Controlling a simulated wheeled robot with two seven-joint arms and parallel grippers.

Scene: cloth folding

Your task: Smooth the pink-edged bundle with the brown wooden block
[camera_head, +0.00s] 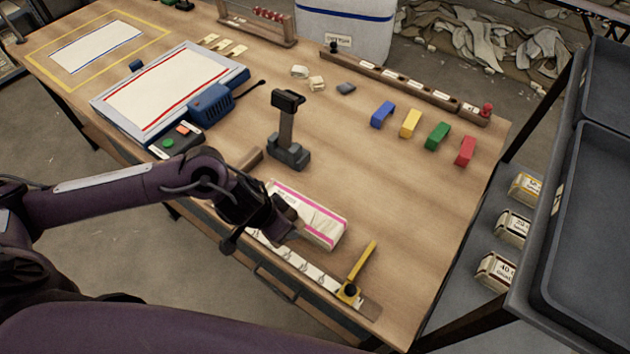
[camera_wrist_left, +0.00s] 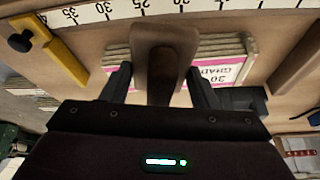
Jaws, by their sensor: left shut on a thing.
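The pink-edged bundle (camera_head: 318,222) is a pale stack of cloth with a pink line, lying near the table's front edge. In the left wrist view the bundle (camera_wrist_left: 222,72) shows layered edges and a pink-bordered label with dark letters. My left gripper (camera_head: 272,222) is over the bundle's left part in the head view. In the left wrist view the left gripper (camera_wrist_left: 160,85) is shut on the brown wooden block (camera_wrist_left: 160,48). The block stands in front of the bundle in that view and hides its middle. I cannot tell whether the block touches the cloth. My right gripper is not visible.
A white ruler strip (camera_head: 287,258) runs along the front edge, with a yellow-handled tool (camera_head: 358,270) at its right end. A dark stand (camera_head: 288,135) rises behind the bundle. Coloured blocks (camera_head: 410,122) stand at the back right. The table right of the bundle is clear.

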